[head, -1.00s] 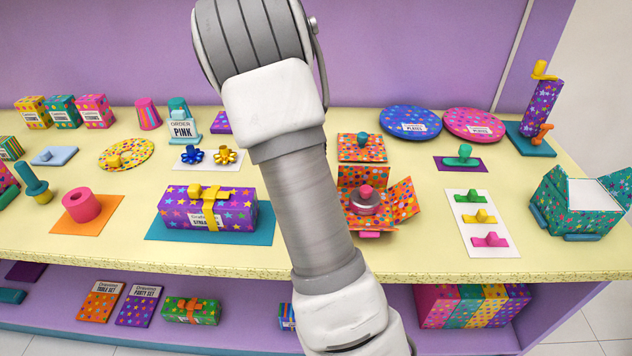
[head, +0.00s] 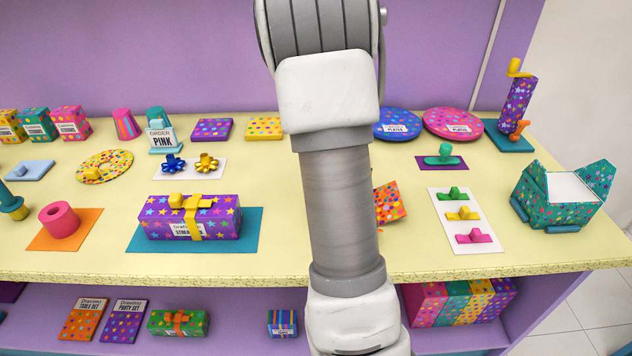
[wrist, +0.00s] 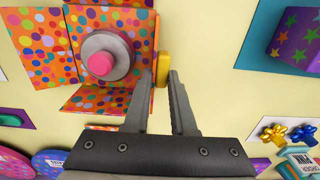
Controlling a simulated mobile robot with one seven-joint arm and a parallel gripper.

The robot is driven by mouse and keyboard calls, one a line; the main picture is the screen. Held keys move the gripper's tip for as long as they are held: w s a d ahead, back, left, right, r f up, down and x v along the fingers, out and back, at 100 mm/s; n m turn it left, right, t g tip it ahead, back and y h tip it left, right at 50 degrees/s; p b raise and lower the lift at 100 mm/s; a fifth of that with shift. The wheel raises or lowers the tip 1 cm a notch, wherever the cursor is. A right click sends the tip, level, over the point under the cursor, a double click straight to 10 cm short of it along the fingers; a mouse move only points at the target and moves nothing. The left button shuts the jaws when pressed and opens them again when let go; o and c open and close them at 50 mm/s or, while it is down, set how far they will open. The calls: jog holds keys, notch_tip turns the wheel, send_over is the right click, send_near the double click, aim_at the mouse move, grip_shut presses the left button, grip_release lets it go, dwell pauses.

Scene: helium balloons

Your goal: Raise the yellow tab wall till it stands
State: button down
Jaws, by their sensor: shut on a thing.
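The open orange dotted box (head: 389,203) is mostly hidden behind my arm in the head view; only its right flap shows there. In the wrist view I see the box's dotted flap (wrist: 38,45) at left and a grey disc (wrist: 97,57) with a pink knob (wrist: 100,64) inside. The wall on the right (wrist: 144,38) bears the yellow tab (wrist: 163,70) and appears as a narrow strip; its exact tilt is unclear. My gripper (wrist: 162,78) is shut on the yellow tab. The gripper is hidden in the head view.
A purple starred box (head: 165,220) on a teal mat (head: 252,230) stands left of my arm. A white card (head: 463,240) with three coloured tabs lies to the right. A teal dotted box (head: 560,215) stands at far right. Bare yellow tabletop lies between.

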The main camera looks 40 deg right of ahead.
jog(key=c, duration=0.8)
grip_release()
jog(key=shift+r, duration=0.1)
notch_tip(320, 180, up, 17)
jog(key=p, duration=0.2)
jog(key=shift+p, duration=0.3)
jog(key=shift+r, duration=0.1)
